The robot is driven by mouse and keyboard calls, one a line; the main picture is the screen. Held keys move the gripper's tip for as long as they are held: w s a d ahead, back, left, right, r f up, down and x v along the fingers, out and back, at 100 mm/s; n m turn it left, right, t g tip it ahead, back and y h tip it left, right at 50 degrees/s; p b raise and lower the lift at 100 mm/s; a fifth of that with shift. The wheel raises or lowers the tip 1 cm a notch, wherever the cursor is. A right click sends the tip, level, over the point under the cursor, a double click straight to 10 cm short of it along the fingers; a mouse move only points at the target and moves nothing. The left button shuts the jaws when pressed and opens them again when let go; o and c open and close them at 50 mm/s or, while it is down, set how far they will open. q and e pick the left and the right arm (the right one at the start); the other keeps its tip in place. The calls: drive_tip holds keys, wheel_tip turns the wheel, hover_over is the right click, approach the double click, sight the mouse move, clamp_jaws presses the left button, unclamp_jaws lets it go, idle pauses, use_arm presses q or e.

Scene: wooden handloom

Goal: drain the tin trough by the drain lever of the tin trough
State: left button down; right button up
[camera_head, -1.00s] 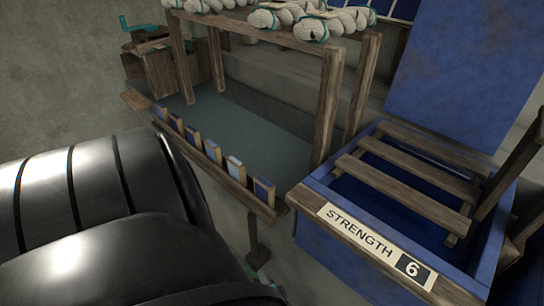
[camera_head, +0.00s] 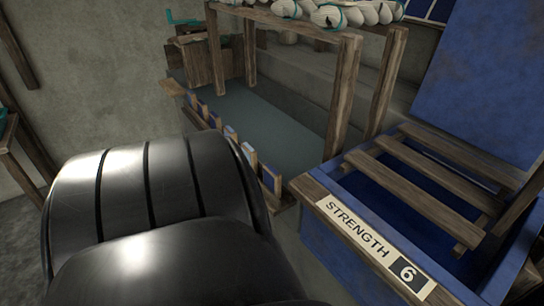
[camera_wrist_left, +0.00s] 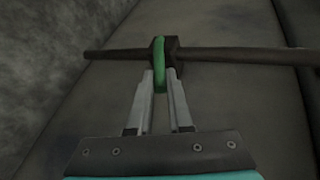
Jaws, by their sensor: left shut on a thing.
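The tin trough (camera_head: 277,115) is the long grey-blue basin under the wooden frame in the head view. Its near edge is a wooden rail with several small colour cards. In the left wrist view, the green drain lever (camera_wrist_left: 159,55) stands upright in front of a dark horizontal bar (camera_wrist_left: 230,56). My left gripper (camera_wrist_left: 158,82) is shut on the lower end of the green lever. In the head view my black left arm covers the lever and the gripper. My right gripper is in neither view.
A blue vat (camera_head: 318,222) with wooden slats and a "STRENGTH 6" label stands right of the trough. Wooden posts (camera_head: 343,95) rise from the trough and carry white skeins (camera_head: 340,14). A small wooden box (camera_head: 198,62) sits at the trough's far end.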

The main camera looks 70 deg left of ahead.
use_arm(q)
drive_tip(key=shift+w, duration=0.1)
idle(0.3)
drive_tip(key=c, duration=0.8)
unclamp_jaws()
drive_tip(key=shift+c, duration=0.2)
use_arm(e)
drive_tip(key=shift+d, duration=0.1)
